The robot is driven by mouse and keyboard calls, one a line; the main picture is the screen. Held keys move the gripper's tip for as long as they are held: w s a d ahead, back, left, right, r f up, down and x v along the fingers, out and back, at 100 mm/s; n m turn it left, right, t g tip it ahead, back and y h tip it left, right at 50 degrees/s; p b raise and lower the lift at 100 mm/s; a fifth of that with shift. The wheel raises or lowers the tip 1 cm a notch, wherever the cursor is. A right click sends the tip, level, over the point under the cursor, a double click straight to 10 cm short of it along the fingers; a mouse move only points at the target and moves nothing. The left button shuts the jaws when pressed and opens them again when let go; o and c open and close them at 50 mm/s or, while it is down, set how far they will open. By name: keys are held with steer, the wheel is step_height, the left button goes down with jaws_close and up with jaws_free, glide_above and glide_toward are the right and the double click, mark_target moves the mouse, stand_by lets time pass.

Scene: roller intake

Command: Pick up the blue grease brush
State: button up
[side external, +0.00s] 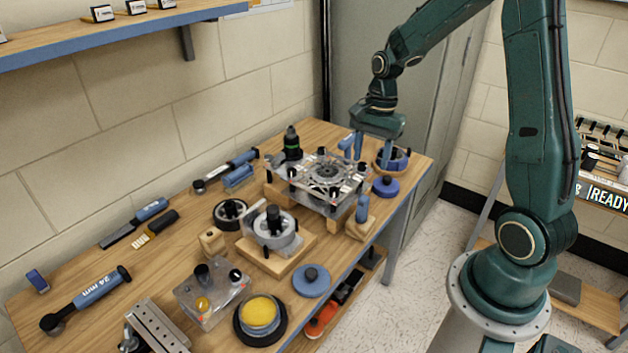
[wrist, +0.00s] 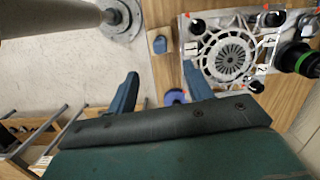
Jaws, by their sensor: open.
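My gripper (side external: 373,160) is open and empty, pointing down above the far right end of the bench, beside the clear-topped fixture. In the wrist view my gripper (wrist: 160,70) shows its two fingers apart. I cannot tell for certain which object is the blue grease brush. One candidate is a small blue upright handle (side external: 362,208) in a wooden block, in front of the fixture; a blue top on wood also shows in the wrist view (wrist: 160,44). A blue-handled tool with a dark flat end (side external: 135,222) lies at the back left, far from my gripper.
A motor housing (side external: 275,235) and several tools crowd the bench (side external: 75,255).

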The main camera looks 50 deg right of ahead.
mark_target(364, 197)
steer(key=shift+d+f, duration=0.2)
steer(key=shift+f, duration=0.1)
steer(key=shift+f, duration=0.1)
steer(key=shift+a+f, duration=0.2)
steer(key=shift+f, duration=1.2)
steer(key=shift+a+f, duration=0.25)
steer(key=shift+f, duration=1.1)
steer(key=shift+a+f, duration=0.2)
steer(key=shift+f, duration=1.2)
steer(key=shift+f, duration=0.1)
steer(key=shift+s+a+f, duration=0.1)
steer(key=shift+a+f, duration=0.15)
steer(key=shift+f, duration=1)
steer(key=shift+a+f, duration=0.2)
steer(key=shift+f, duration=1)
